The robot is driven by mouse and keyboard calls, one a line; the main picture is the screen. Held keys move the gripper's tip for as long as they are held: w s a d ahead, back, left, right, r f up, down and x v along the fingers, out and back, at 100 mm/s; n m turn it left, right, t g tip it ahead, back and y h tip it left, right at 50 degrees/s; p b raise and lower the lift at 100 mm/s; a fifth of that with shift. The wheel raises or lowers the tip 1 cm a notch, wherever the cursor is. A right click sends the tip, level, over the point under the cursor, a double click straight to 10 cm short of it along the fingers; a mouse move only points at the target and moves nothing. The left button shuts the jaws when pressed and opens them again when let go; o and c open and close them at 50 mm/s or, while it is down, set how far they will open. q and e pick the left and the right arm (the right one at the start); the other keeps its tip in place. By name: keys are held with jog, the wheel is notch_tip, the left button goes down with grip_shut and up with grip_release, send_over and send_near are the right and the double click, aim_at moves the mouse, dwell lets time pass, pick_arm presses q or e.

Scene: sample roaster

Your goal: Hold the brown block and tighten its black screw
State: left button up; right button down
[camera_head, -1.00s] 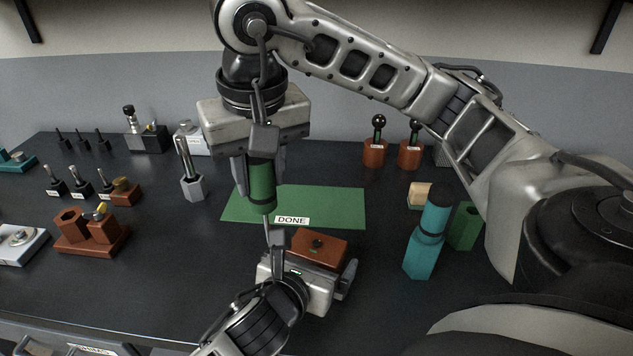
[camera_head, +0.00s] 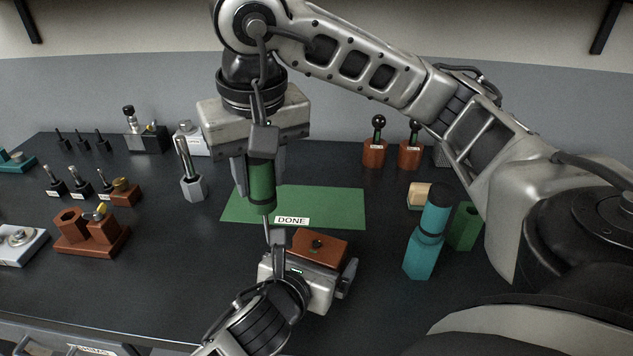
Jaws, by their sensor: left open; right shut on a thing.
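The brown block (camera_head: 328,251) sits in front of the green mat, with a small dark spot, seemingly its black screw (camera_head: 316,244), on its top face. My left gripper (camera_head: 313,262) is open at the block's near side, with one finger at each side. I cannot tell whether it touches the block; its body hides the block's lower part. My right gripper (camera_head: 260,180) is shut on the green-handled screwdriver (camera_head: 262,185). The screwdriver points down, left of the block and apart from the screw. Its lower end is hidden behind my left gripper's finger.
The green mat (camera_head: 340,205) labelled DONE lies behind the block. A teal bottle-like thing (camera_head: 421,255) and a green block (camera_head: 464,228) stand at right. A brown fixture (camera_head: 92,245) and a grey hexagonal holder (camera_head: 193,188) stand at left.

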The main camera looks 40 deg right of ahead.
pick_arm(q)
jog(key=shift+r+p, duration=0.3)
jog(key=shift+p, duration=0.15)
dwell(0.3)
jog(key=c, duration=1.1)
